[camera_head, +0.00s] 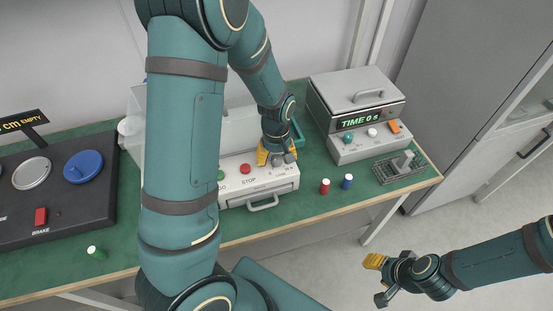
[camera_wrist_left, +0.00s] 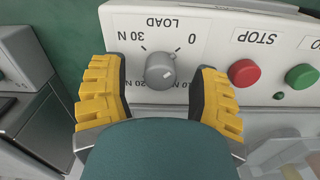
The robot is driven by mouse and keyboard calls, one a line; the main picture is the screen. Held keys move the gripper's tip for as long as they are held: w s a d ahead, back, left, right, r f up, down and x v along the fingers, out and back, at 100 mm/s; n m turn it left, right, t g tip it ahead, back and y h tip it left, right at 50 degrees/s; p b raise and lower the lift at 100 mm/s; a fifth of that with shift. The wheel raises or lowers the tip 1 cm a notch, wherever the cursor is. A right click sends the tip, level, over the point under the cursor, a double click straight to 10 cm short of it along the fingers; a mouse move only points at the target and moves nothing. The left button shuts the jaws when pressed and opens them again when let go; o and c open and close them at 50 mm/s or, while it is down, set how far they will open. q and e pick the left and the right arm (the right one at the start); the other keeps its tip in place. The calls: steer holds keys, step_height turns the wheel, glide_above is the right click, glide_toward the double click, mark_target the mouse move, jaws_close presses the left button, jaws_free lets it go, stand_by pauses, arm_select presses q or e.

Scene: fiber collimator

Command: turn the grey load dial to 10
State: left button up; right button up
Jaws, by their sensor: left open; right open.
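The grey load dial (camera_wrist_left: 160,70) is a round knob on the white front panel (camera_wrist_left: 225,22), seen upside down in the left wrist view. Labels 0, 30 N, 20 N and 10 N surround it; the lower two are partly covered. In the head view the left gripper (camera_head: 277,156) hides the dial. My right gripper (camera_head: 376,280) is open and empty, off the table's front.
A red STOP button (camera_wrist_left: 243,72) and a green button (camera_wrist_left: 300,76) sit beside the dial. A TIME device (camera_head: 355,115), red cap (camera_head: 325,186), blue cap (camera_head: 347,181) and grey rack (camera_head: 400,168) stand to the right. A black brake console (camera_head: 60,195) is at left.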

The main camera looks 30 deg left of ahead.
arm_select(q)
steer(key=shift+f, duration=0.3)
jaws_close()
